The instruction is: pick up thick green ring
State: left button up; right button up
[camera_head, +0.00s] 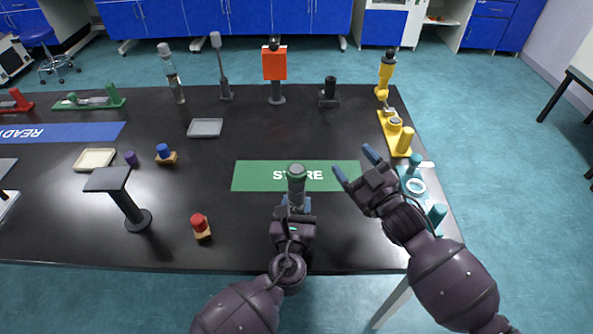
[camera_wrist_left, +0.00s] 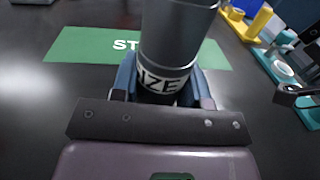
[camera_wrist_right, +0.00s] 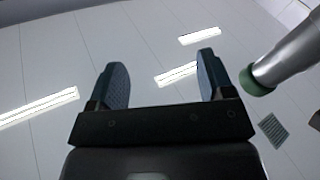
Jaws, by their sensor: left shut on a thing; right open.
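My left gripper (camera_head: 296,203) is shut on an upright grey cylinder (camera_head: 297,190) in front of the green STORE mat (camera_head: 250,176). A thick green ring or cap (camera_head: 296,170) sits at the cylinder's top. In the left wrist view the grey cylinder (camera_wrist_left: 178,35) stands between the fingers, with part of a white label showing; its top is cut off. My right gripper (camera_head: 355,168) is open and empty, raised right of the cylinder. In the right wrist view its fingers (camera_wrist_right: 160,85) point at the ceiling, and the green end (camera_wrist_right: 256,82) shows beside them, apart from the fingers.
A teal holder with a pale ring (camera_head: 415,186) stands at the table's right edge, with a yellow stand (camera_head: 398,137) behind it. A black pedestal (camera_head: 130,205) and a red-topped piece (camera_head: 200,227) stand on the left. Several tools line the back. The middle table is fairly clear.

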pick_arm(q)
jog(key=shift+f, duration=0.1)
pick_arm(e)
jog(key=s+a+r+n+g+y, duration=0.2)
jog(key=a+r+n+g+y, duration=0.9)
jog(key=n, duration=0.8)
jog(key=s+a+r+n+g+h, duration=0.2)
jog(key=s+a+r+n+g, duration=0.25)
jog(key=n, duration=0.65)
jog(key=s+a+r+n+g+h, duration=0.1)
jog(key=s+a+n+g+h, duration=0.15)
jog(key=a+n+g, duration=0.45)
jog(key=n+t+h, duration=0.5)
jog(key=n+h, duration=1.2)
jog(key=n, duration=0.5)
send_over(297, 167)
notch_tip(297, 167, down, 8)
jog(key=shift+s+d+r, duration=0.1)
jog(key=shift+d, duration=0.05)
jog(key=shift+f, duration=2.65)
